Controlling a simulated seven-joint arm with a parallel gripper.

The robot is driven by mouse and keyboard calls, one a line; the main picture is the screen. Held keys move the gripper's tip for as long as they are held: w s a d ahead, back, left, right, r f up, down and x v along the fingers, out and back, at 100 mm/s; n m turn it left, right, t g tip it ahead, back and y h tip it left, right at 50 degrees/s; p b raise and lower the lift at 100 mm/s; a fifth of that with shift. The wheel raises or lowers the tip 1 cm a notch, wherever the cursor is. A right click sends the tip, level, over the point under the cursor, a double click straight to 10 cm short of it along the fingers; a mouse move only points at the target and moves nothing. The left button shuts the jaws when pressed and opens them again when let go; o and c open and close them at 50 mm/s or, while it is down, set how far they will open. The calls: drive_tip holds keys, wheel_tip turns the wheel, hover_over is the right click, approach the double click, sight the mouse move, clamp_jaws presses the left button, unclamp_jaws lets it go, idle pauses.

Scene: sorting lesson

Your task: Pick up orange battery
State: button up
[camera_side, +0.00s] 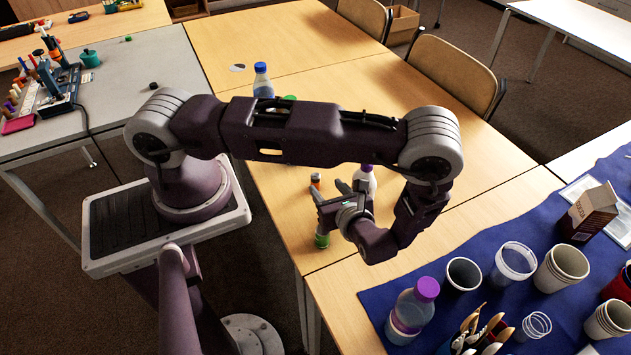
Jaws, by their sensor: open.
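A small orange cylinder that looks like the orange battery (315,181) stands on the wooden table, just behind my gripper. My gripper (328,198) is low over the table, with its fingers apart and pointing left; nothing shows clearly between them. The battery appears close to the upper finger, but I cannot tell whether they touch. A green can-like item (321,238) stands just in front of the fingers, partly covered by the gripper. A bottle with a purple cap (365,172) stands right of the fingers, partly hidden by my arm.
A blue-capped bottle (262,82) and a green-topped item (290,98) stand farther back behind my arm. A blue cloth (375,304) at the right holds cups, a purple-lidded bottle (413,309) and a carton (588,213). The back of the wooden table is mostly clear.

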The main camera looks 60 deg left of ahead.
sight(317, 180)
drive_tip(key=x, duration=0.7)
drive_tip(key=shift+s+d+f, duration=0.1)
drive_tip(key=shift+s+f, duration=0.1)
clamp_jaws()
